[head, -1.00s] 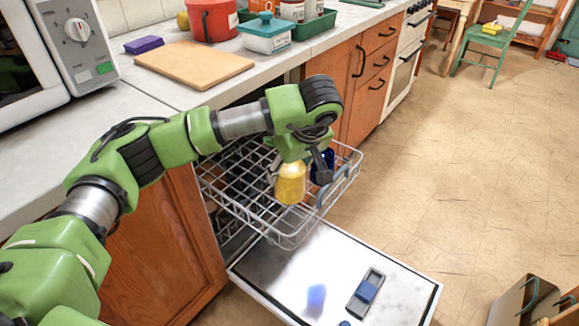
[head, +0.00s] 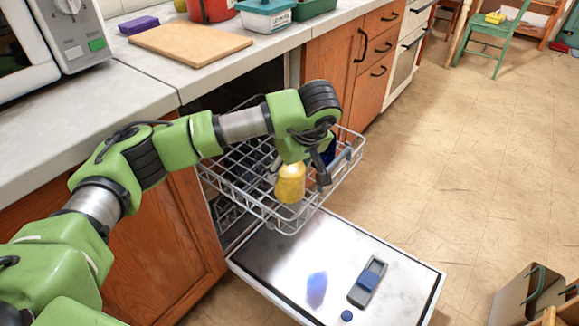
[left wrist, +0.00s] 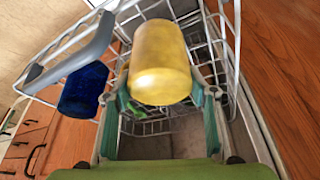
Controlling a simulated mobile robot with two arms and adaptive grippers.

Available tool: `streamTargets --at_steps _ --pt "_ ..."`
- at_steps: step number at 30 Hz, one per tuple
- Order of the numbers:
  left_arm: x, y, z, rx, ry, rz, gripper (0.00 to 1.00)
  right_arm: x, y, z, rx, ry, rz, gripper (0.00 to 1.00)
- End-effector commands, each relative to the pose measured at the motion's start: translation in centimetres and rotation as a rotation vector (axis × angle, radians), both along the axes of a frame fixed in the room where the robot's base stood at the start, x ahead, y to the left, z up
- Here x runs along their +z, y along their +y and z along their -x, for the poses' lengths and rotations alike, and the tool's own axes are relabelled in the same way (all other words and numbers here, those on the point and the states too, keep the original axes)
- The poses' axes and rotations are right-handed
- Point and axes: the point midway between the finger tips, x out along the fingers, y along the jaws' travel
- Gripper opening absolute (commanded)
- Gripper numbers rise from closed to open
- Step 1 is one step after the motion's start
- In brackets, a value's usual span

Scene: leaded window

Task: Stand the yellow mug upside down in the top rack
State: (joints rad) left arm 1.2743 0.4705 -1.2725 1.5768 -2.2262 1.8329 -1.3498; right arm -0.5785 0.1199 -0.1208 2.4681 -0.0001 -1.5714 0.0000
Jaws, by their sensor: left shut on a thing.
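The yellow mug (head: 291,184) is held by my left gripper (head: 300,172), which is shut on it. In the head view it hangs below the gripper over the front part of the pulled-out top rack (head: 262,218). The yellow mug (left wrist: 160,65) also fills the upper middle of the left wrist view, between the two fingers of the gripper (left wrist: 160,97). A smooth, closed-looking end faces that camera. I cannot tell whether the mug touches the rack wires. My right gripper is not in view.
A dark blue mug (left wrist: 83,90) stands in the rack beside the yellow one, close to a finger. The open dishwasher door (head: 268,270) lies below, with a blue-grey dispenser (head: 367,281) on it. The counter (head: 120,103) and wooden cabinets (head: 165,245) flank the rack.

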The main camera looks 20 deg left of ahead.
Motion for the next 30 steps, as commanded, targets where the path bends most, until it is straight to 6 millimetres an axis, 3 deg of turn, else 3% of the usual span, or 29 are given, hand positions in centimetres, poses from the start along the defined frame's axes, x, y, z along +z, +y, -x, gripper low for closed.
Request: streamTargets --at_steps 30 --pt "-1.2 0.0 -0.1 0.0 -0.002 0.002 0.22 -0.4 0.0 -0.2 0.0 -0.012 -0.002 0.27"
